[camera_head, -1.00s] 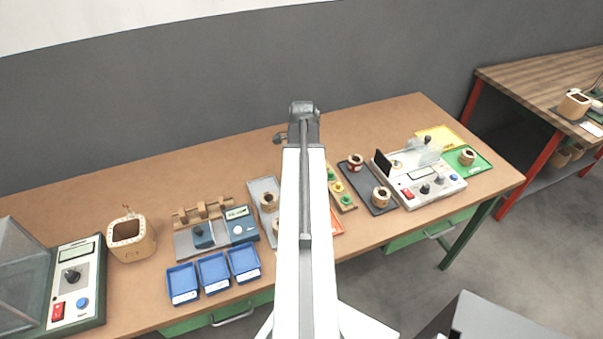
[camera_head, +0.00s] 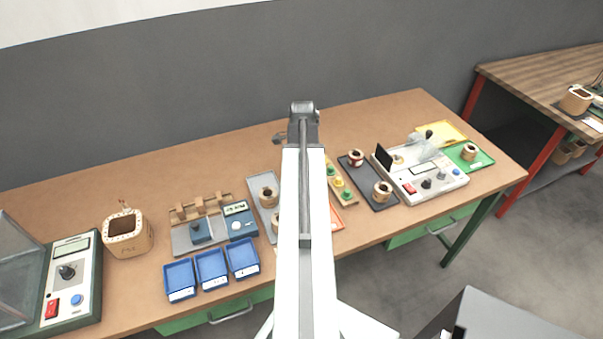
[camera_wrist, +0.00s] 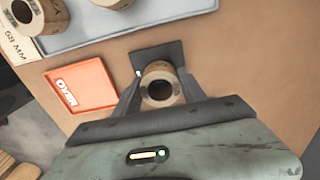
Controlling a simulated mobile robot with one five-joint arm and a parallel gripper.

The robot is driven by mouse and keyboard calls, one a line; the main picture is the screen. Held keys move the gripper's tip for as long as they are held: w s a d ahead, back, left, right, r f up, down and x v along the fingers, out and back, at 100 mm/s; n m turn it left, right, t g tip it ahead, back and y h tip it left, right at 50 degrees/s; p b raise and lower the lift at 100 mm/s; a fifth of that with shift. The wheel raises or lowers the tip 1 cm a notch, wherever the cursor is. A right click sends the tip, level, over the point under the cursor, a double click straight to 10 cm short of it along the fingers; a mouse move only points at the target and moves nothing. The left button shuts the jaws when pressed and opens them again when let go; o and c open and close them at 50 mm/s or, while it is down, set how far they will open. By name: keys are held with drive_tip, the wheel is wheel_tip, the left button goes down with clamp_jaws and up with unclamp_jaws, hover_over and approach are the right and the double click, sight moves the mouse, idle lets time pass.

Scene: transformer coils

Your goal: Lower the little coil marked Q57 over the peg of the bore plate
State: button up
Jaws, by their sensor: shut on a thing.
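In the wrist view my gripper (camera_wrist: 160,92) is shut on a small tan coil (camera_wrist: 159,72), with one finger on each side of it. The coil's dark round bore faces the camera. Its marking cannot be read, so I cannot tell whether it is Q57. A dark square piece (camera_wrist: 173,50) shows just behind the coil; I cannot tell whether it is the bore plate, and no peg shows on it. In the head view my own arm hides the gripper and the held coil.
An orange tray marked OVEN (camera_wrist: 80,87) and a grey tray (camera_wrist: 125,33) with coils lie left in the wrist view. In the head view, blue bins (camera_head: 211,271) and a large coil (camera_head: 128,234) stand left; a dark tray (camera_head: 369,178) and white meter (camera_head: 440,181) stand right.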

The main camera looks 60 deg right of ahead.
drive_tip(key=shift+f+b, duration=0.35)
drive_tip(key=shift+f, duration=0.2)
drive_tip(key=shift+f+b, duration=0.35)
drive_tip(key=shift+b, duration=0.05)
drive_tip(key=o, duration=1.9)
drive_tip(key=shift+o, duration=0.2)
wheel_tip(320, 180, up, 9)
drive_tip(key=p, duration=0.9)
